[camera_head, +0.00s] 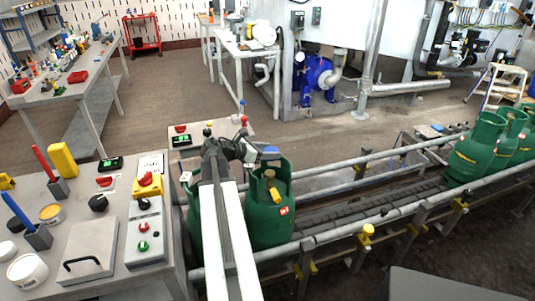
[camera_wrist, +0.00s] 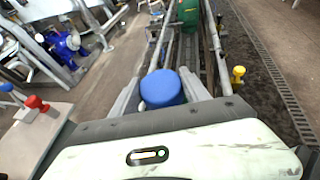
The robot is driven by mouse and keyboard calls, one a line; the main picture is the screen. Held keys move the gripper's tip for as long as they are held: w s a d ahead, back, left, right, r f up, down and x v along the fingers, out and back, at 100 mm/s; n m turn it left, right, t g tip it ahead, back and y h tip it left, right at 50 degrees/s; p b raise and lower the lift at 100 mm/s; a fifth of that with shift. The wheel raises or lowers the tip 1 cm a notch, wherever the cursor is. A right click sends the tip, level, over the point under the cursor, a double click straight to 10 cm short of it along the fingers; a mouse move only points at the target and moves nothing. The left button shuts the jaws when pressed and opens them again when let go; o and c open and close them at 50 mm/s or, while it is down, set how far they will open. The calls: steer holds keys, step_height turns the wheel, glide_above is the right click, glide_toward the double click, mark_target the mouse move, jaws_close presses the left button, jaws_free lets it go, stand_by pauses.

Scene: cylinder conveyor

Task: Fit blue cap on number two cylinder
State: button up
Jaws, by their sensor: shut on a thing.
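My gripper (camera_head: 262,152) is shut on a blue cap (camera_head: 270,153). In the wrist view the cap (camera_wrist: 162,88) sits between the two fingers. In the head view the cap is at the top of a green cylinder (camera_head: 270,215) on the conveyor; I cannot tell whether it touches it. Several more green cylinders (camera_head: 478,150) stand at the far right; one green shape (camera_wrist: 188,12) shows in the wrist view.
The conveyor (camera_head: 350,205) has metal rails (camera_head: 350,158) along both sides and is empty between the cylinder groups. A control table (camera_head: 75,210) at left holds buttons, tools and pots. A small stand (camera_head: 205,135) with red and blue knobs is behind the gripper.

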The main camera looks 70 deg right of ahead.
steer(key=shift+r, duration=0.1)
steer(key=shift+w, duration=0.1)
steer(key=shift+a+f, duration=0.1)
steer(key=shift+f, duration=0.1)
steer(key=b, duration=0.6)
glide_above(269, 173)
step_height(269, 173, down, 6)
steer(key=shift+r, duration=0.25)
steer(key=shift+f, duration=0.15)
stand_by(0.7)
steer(key=shift+f+b, duration=0.35)
steer(key=shift+b, duration=0.05)
steer(key=shift+f+b, duration=0.5)
steer(key=shift+r, duration=0.15)
